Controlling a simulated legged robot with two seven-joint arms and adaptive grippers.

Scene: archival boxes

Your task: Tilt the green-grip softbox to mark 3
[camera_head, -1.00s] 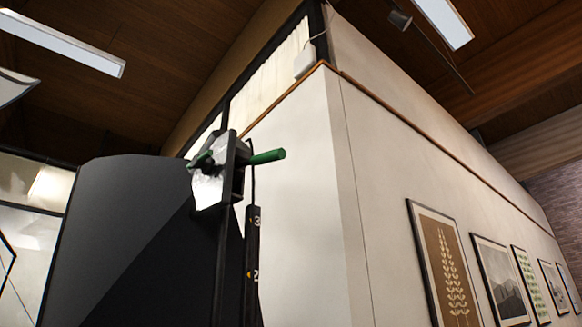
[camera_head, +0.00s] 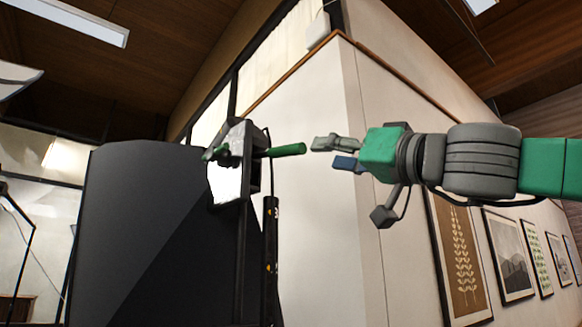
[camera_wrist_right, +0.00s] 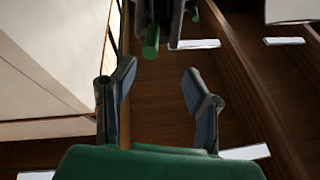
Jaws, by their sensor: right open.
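The softbox (camera_head: 140,225) is a large dark panel at the left of the head view. Its green grip (camera_head: 287,150) sticks out to the right from the bracket at its side. A black mark strip (camera_head: 270,240) hangs below the bracket; its numbers are too small to read now. My right gripper (camera_head: 338,153) comes in from the right, open and empty, its fingertips just right of the grip's end and apart from it. In the right wrist view the green grip (camera_wrist_right: 151,42) is ahead, above the gap between the open fingers. My left gripper is not in view.
A white wall corner (camera_head: 320,220) stands behind the grip. Framed pictures (camera_head: 458,265) hang on the wall below my right arm. A stand (camera_head: 22,250) is at the far left. Ceiling lamps (camera_head: 65,20) are overhead.

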